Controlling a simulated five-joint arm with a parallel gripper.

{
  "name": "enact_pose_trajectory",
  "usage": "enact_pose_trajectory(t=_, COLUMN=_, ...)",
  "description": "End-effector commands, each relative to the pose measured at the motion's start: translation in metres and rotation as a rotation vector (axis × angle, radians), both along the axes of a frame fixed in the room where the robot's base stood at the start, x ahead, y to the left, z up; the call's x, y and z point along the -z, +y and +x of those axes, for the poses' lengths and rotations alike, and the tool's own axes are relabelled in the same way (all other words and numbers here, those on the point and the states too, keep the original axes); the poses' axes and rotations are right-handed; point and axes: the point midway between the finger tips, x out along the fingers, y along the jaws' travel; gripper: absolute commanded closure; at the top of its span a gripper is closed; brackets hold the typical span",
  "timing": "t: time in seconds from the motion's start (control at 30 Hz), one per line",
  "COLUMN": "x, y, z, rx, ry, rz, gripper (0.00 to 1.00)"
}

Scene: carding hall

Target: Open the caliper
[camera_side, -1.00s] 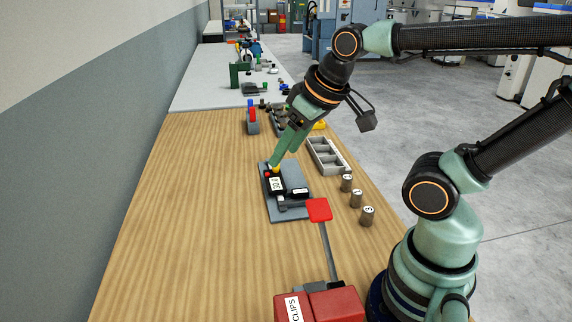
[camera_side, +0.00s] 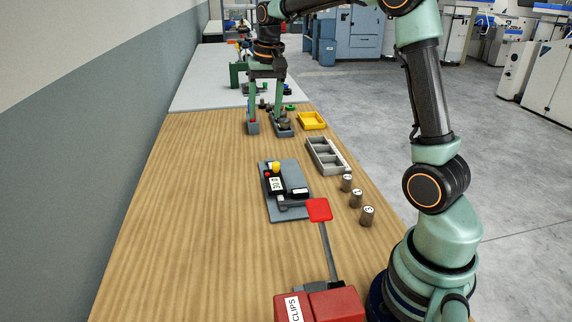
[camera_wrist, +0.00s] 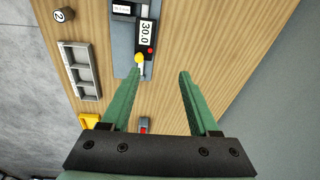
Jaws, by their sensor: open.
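The caliper (camera_side: 277,186) is a black body on a grey base plate (camera_side: 301,213), lying on the wooden bench. It has a yellow knob (camera_side: 275,167), a red button (camera_side: 266,174) and a white display. In the wrist view the caliper (camera_wrist: 145,12) is at the top, its display reading 30.0, with the yellow knob (camera_wrist: 139,58) at its near end. My gripper (camera_side: 264,122) is above the bench beyond the caliper, clear of it, pointing down. In the wrist view my gripper (camera_wrist: 159,75) has its green fingers wide apart and nothing between them.
A grey compartment tray (camera_side: 343,163), several numbered weights (camera_side: 356,198) and a yellow tray (camera_side: 312,120) stand right of the caliper. A red-topped grey block (camera_side: 253,128) is close to my gripper. The bench's left side is clear.

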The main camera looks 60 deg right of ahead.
Motion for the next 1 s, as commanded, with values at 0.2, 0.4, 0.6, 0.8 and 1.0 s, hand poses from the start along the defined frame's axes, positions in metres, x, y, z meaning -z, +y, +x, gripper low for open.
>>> enact_pose_trajectory(t=0.2, x=0.044, y=-0.053, z=0.025, rx=0.191, ry=0.085, rz=0.043, gripper=0.39)
enact_pose_trajectory(t=0.4, x=0.071, y=-0.080, z=0.033, rx=0.295, ry=0.126, rz=0.063, gripper=0.39)
enact_pose_trajectory(t=0.6, x=0.082, y=-0.086, z=0.034, rx=0.322, ry=0.137, rz=0.069, gripper=0.39)
enact_pose_trajectory(t=0.8, x=0.110, y=-0.085, z=0.033, rx=0.320, ry=0.140, rz=0.070, gripper=0.39)
enact_pose_trajectory(t=1.0, x=0.149, y=-0.085, z=0.033, rx=0.319, ry=0.140, rz=0.070, gripper=0.39)
